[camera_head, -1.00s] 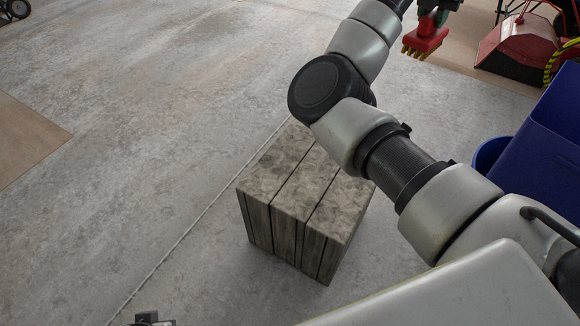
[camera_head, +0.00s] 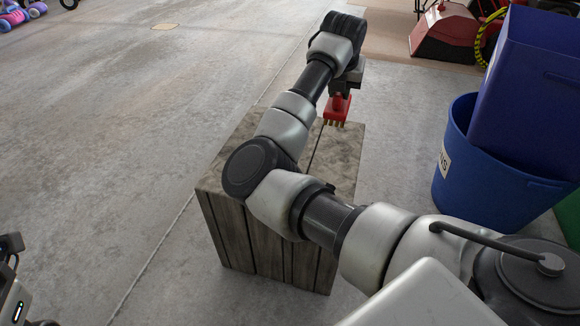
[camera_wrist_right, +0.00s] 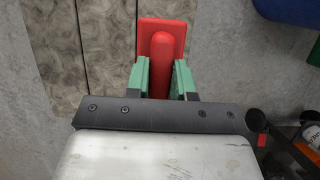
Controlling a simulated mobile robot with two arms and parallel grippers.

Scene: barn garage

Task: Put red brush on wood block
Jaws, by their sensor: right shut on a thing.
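The red brush (camera_head: 337,110), with pale bristles pointing down, hangs from my right gripper (camera_head: 340,94) in the head view. The gripper is shut on its handle. In the head view the brush overlaps the far right part of the wood block's top. The wood block (camera_head: 338,160) is a grey plank cube on the floor, partly hidden by my right arm. In the right wrist view, the green fingers (camera_wrist_right: 164,80) grip the red brush handle (camera_wrist_right: 162,55), and the block's planks (camera_wrist_right: 108,45) lie below and to the left. The gap between bristles and block is unclear. My left gripper is not clearly visible.
A blue round bin (camera_head: 455,150) and a blue box (camera_head: 530,90) stand right of the block. Red equipment (camera_head: 445,35) is at the back right. The concrete floor (camera_head: 120,110) on the left is mostly clear.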

